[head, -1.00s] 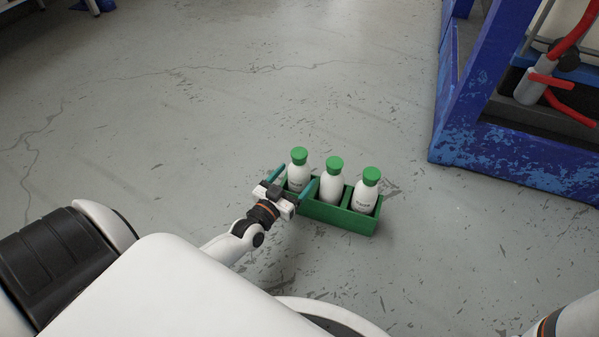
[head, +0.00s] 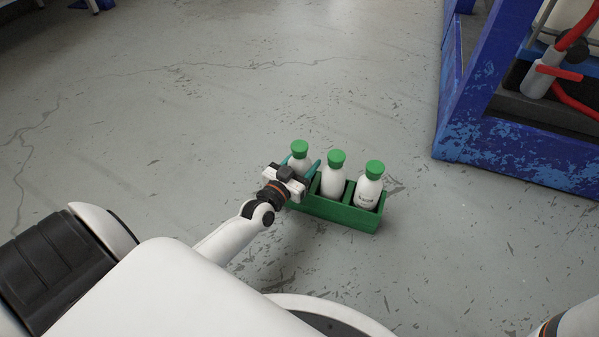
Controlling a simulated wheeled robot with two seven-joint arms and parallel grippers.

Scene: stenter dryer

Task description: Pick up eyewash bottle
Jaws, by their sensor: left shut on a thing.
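Three white eyewash bottles with green caps stand upright in a green holder (head: 345,214) with separate compartments. My left gripper (head: 301,164) is shut on the left bottle (head: 300,151), with its teal fingers on either side of it. The gripper body hides the lower part of that bottle and the holder's left end. The middle bottle (head: 334,181) stands just right of the gripper's right finger. The right bottle (head: 369,191) is at the holder's far end. My right gripper is not in view.
A blue metal frame (head: 510,157) with red hoses stands at the upper right, apart from the holder. The grey floor (head: 200,110) is clear behind and left of the holder.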

